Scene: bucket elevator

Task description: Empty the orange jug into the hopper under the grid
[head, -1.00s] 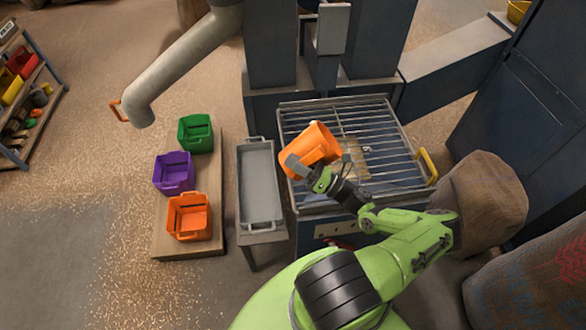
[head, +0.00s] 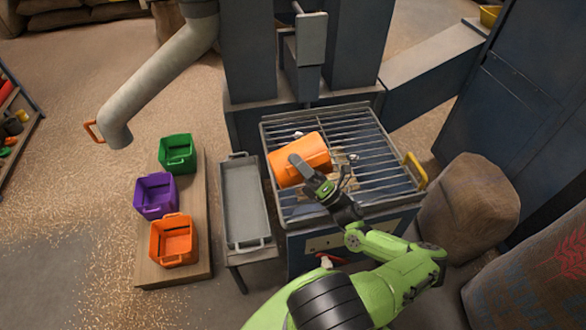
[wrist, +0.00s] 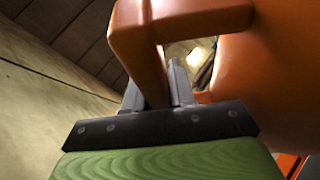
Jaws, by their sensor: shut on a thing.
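The orange jug (head: 299,160) is tilted well over on its side above the metal grid (head: 378,160) of the hopper. My gripper (head: 312,178) is shut on the jug's handle. In the wrist view the handle (wrist: 140,45) passes between the fingers (wrist: 160,88), and the jug's orange wall (wrist: 285,70) fills the right side. Small pale bits lie on the grid near the jug, and a tan patch shows beneath the bars. The inside of the jug is hidden, so I cannot tell what is left in it.
A grey tray (head: 247,243) stands left of the hopper. Green (head: 177,166), purple (head: 155,208) and orange (head: 174,258) bins sit on a wooden board further left. A grey spout pipe (head: 160,80) hangs above them. A yellow handle (head: 415,170) and brown sack (head: 468,205) are at the right.

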